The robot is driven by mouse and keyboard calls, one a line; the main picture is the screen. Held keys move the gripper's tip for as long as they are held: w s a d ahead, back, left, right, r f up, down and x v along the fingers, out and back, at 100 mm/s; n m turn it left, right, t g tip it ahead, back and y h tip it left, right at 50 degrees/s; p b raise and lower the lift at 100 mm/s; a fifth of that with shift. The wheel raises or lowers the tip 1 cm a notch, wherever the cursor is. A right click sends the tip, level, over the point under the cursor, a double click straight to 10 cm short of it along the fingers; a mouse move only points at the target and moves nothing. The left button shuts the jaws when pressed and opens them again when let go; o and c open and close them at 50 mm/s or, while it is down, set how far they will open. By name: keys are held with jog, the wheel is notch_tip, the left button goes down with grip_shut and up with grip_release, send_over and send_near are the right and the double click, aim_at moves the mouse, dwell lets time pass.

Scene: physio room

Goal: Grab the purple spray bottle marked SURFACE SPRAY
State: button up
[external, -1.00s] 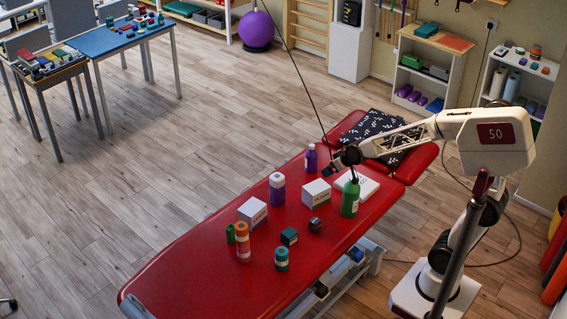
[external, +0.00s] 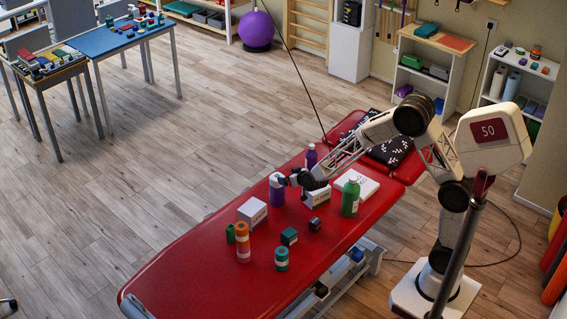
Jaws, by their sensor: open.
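Two purple bottles stand upright on the red treatment table (external: 185,262). The nearer, wider purple bottle (external: 276,195) has a pale upper part. The slimmer dark purple bottle (external: 311,160) stands farther back, with a small label. The lettering on both is too small to read, so I cannot tell which is marked SURFACE SPRAY. My gripper (external: 281,180) is open at the top of the nearer purple bottle, overlapping its upper part in the picture. I cannot tell whether the fingers are around it or touching it. My wrist partly hides a white box.
The white box (external: 316,198) stands just under my wrist, with a green bottle (external: 350,199) to its right. Another white box (external: 252,211), an orange-banded cylinder (external: 243,240) and several small jars stand nearer. The table's near-left end is clear.

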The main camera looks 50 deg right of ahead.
aim_at(277, 175)
jog(key=shift+w+a+f+t, duration=0.15)
jog(key=shift+w+f+t, duration=0.15)
jog(key=shift+w+f, duration=0.45)
jog(key=shift+f, duration=0.15)
jog(key=shift+x, duration=1.2)
jog(key=shift+f, duration=0.1)
jog(key=shift+x, duration=2.55)
jog(key=c, duration=1.6)
